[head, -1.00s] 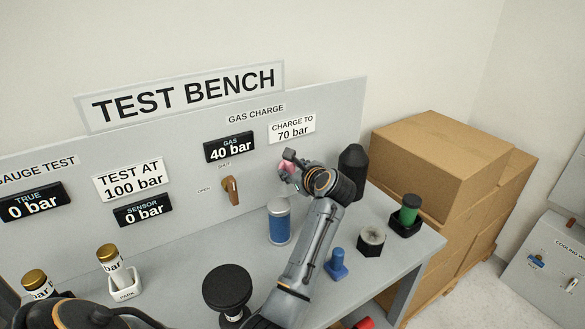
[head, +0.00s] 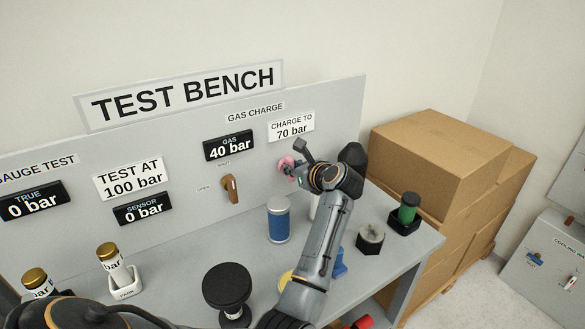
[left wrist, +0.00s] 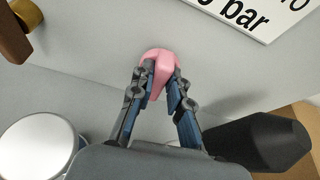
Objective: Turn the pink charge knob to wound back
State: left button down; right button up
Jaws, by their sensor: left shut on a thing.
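The pink charge knob (head: 286,164) is on the grey panel, below the "CHARGE TO 70 bar" sign (head: 291,127). My left gripper (head: 294,171) reaches it from the front right and is shut on it. In the left wrist view the two fingers of the gripper (left wrist: 157,88) close on either side of the knob (left wrist: 158,62), whose ridge shows between them. The gas display (head: 229,146) reads 40 bar. The fingers hide part of the knob, and I see no marks for its end positions. My right gripper is not in view.
A brown valve handle (head: 229,187) is on the panel to the left. A blue canister (head: 278,220), a black round-topped piece (head: 228,284) and a hex nut (head: 370,239) stand on the bench. A black bottle (head: 353,157) is close to my wrist. Cardboard boxes (head: 440,155) are at the right.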

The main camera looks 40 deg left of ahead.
pick_arm(q)
jog(key=shift+w+d+m+g+y+b, duration=0.2)
jog(key=shift+m+g, duration=0.25)
jog(key=shift+m, duration=0.3)
jog(key=shift+w+a+m+g+y+b, duration=0.1)
jog(key=shift+m+g+b, duration=0.3)
jog(key=shift+m, duration=0.35)
jog(key=c, duration=1.3)
grip_release()
notch_tip(320, 180, up, 10)
jog(key=shift+f, duration=0.1)
